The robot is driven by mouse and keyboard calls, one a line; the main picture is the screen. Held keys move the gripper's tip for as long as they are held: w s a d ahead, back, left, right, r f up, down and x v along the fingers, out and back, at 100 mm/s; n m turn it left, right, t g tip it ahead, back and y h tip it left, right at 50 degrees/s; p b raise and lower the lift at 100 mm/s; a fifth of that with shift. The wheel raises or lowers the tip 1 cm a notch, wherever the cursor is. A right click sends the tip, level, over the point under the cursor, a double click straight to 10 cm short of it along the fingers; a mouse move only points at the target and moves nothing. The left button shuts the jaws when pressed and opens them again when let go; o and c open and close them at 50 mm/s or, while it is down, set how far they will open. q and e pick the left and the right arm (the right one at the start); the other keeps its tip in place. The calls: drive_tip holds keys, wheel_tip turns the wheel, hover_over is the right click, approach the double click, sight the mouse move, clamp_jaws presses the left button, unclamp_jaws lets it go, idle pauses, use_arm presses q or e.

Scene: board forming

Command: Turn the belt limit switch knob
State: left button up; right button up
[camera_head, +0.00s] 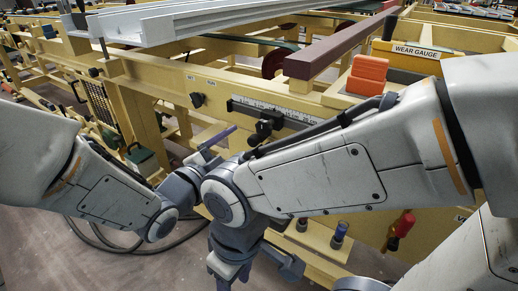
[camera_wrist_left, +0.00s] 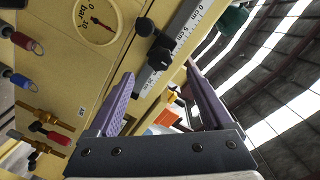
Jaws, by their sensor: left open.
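A black knob (camera_head: 197,100) sits on the yellow beam under the SET and RUN labels. I take it for the limit switch knob, though no label names it so. My left gripper (camera_head: 222,142) is below and right of it, apart from it, its purple fingers partly hidden by my right arm. In the left wrist view the left gripper (camera_wrist_left: 155,95) is open with nothing between its fingers. I cannot pick out the SET/RUN knob there. My right gripper (camera_head: 250,268) points down at the bottom centre; its jaws are unclear.
A ruler scale (camera_head: 285,115) with a black sliding clamp (camera_head: 264,130) lies right of the knob; the clamp also shows in the left wrist view (camera_wrist_left: 160,50). A pressure gauge (camera_wrist_left: 97,20) is beside it there. A dark red bar (camera_head: 335,45) and orange block (camera_head: 368,75) are farther right.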

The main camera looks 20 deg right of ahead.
sight(262, 130)
use_arm(q)
drive_tip(key=shift+m+h, duration=0.4)
drive_tip(key=shift+h, duration=0.1)
drive_tip(key=b+x, duration=0.1)
drive_tip(key=x, duration=0.9)
drive_tip(key=shift+d+f, duration=0.15)
drive_tip(key=shift+d, duration=0.2)
clamp_jaws()
